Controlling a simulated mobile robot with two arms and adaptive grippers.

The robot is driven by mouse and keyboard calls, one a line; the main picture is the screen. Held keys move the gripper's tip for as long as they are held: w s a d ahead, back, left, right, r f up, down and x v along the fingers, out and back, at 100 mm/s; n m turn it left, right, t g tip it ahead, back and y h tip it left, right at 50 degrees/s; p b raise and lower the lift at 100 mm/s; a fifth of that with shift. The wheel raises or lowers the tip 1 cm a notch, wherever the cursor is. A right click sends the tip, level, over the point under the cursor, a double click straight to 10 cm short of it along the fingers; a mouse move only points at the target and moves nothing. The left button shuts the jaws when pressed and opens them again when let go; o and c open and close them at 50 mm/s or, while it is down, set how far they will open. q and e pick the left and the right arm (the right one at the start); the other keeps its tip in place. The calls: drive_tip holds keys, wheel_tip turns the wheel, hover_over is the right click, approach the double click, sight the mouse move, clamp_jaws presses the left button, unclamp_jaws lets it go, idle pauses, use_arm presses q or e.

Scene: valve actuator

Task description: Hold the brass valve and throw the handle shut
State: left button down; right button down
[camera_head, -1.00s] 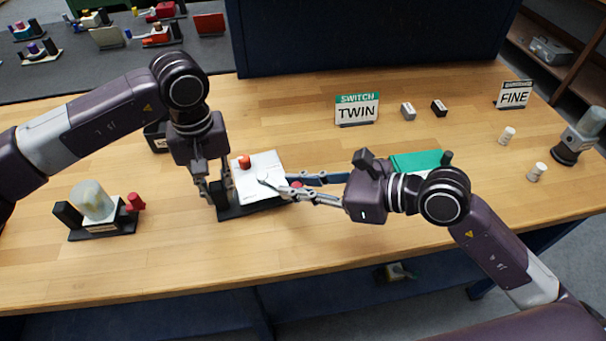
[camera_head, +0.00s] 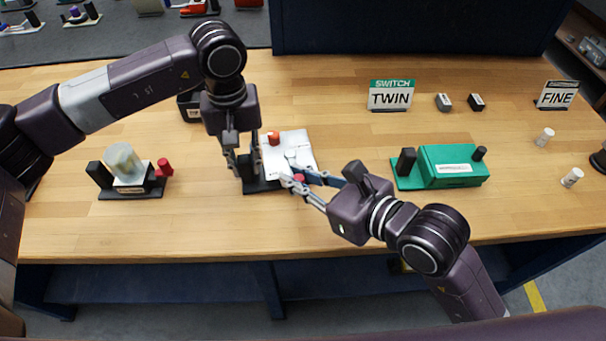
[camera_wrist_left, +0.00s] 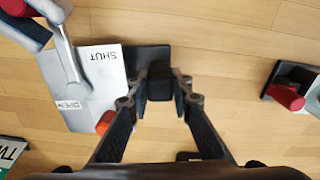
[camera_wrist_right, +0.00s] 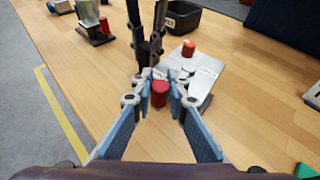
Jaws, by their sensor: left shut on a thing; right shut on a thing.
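The valve body is a white block (camera_head: 298,142) with an orange cap (camera_head: 273,138) on a black base; no brass colour shows. The left wrist view shows its SHUT label (camera_wrist_left: 103,56) and OPEN label (camera_wrist_left: 70,104). A grey lever (camera_wrist_left: 67,50) lies across it, ending in a red knob (camera_wrist_right: 159,93) that overhangs the block's edge. My left gripper (camera_head: 246,168) is shut on the black post (camera_wrist_left: 160,84) at the base's end. My right gripper (camera_head: 298,179) is shut on the red knob, with a finger on each side.
A pale cylinder device (camera_head: 124,162) with a red knob stands at left. A green box (camera_head: 455,163) stands at right. A TWIN sign (camera_head: 391,96), a FINE sign (camera_head: 556,95) and small blocks stand farther back. The front table strip is clear.

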idle(0.6)
drive_tip(key=c, duration=1.8)
unclamp_jaws()
drive_tip(key=shift+c, duration=0.2)
drive_tip(key=shift+w, duration=0.1)
